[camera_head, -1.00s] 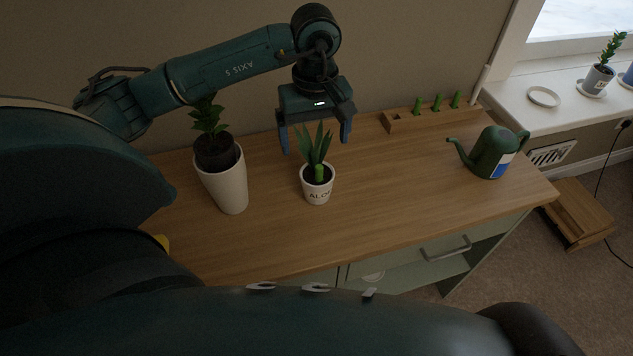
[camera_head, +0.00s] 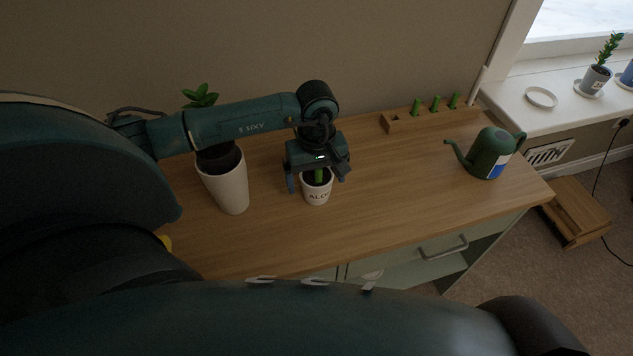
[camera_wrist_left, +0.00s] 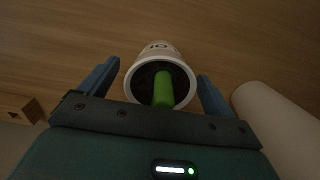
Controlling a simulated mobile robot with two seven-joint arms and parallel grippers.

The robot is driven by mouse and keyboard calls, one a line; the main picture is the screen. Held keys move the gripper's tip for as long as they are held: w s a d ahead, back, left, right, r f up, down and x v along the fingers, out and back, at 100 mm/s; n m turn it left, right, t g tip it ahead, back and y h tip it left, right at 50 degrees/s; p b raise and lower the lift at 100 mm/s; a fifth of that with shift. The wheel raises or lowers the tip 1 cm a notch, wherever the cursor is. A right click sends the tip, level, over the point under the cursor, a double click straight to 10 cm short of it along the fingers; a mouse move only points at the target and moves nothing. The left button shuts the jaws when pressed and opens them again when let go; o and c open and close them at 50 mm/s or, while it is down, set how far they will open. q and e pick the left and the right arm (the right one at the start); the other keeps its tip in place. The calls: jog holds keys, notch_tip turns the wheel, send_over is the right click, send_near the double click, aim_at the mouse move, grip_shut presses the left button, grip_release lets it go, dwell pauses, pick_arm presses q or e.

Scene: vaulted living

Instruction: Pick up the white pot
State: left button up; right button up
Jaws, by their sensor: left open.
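The white pot (camera_head: 317,195) with lettering stands upright on the wooden cabinet top. My left gripper (camera_head: 317,185) is open, above the pot in the head view, with a finger to either side. In the left wrist view the white pot (camera_wrist_left: 160,55) lies between and just beyond the two blue fingers of my left gripper (camera_wrist_left: 158,85). There is a gap on both sides, and I see no contact. My right gripper is not in view.
A taller white planter (camera_head: 228,188) with a leafy plant stands close on the left, under my left arm. A wooden block with green pegs (camera_head: 430,116) lies at the back. A green watering can (camera_head: 489,154) stands at the right. The cabinet top (camera_head: 390,190) between is clear.

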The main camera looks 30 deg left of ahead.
pick_arm(q)
jog(key=shift+r, duration=0.1)
jog(key=c, duration=1.3)
